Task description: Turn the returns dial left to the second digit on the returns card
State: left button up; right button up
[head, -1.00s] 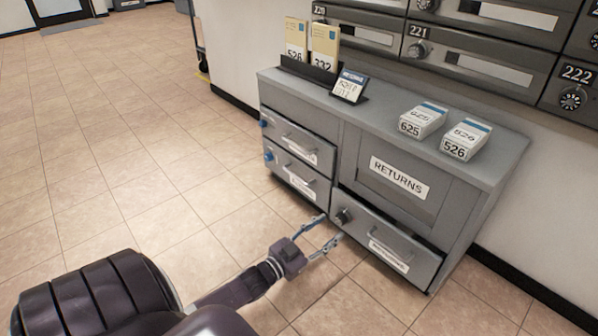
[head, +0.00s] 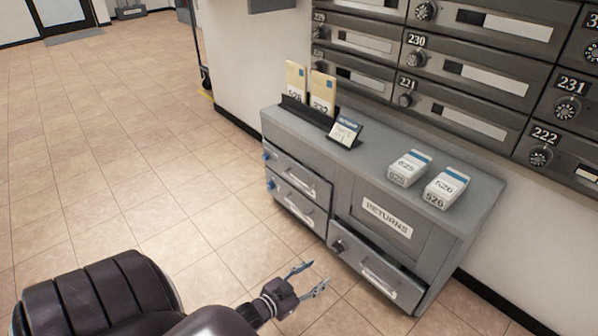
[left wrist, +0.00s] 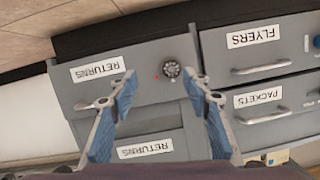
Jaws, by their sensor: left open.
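The returns dial (head: 338,246) is a dark round knob at the left end of the lower drawer front (head: 375,268) under the RETURNS panel. In the left wrist view the dial (left wrist: 171,69) shows between my finger pads, with a small red mark beside it. My left gripper (head: 312,278) is open and empty, in front of the drawer and apart from the dial. It also shows at the bottom of the left wrist view (left wrist: 164,95). The returns card (head: 344,132) stands tilted on the cabinet top; its writing is too small to read. My right gripper is not seen.
The grey cabinet (head: 440,205) carries white boxes (head: 409,168) and a holder with two tan cards (head: 322,92). Two drawers with blue knobs (head: 271,184) are to the left. Mailboxes with dials (head: 540,156) line the wall. The tiled floor at left is clear.

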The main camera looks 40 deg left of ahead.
pick_arm(q)
jog(key=s+d+r+g+p, duration=0.3)
jog(key=s+d+p, duration=0.2)
jog(key=p, duration=0.9)
jog(key=s+d+r+g+p, duration=0.4)
jog(key=s+d+p, duration=0.1)
jog(key=s+p, duration=0.7)
jog(key=shift+s+d+r+p, duration=0.3)
jog(key=shift+p, duration=0.8)
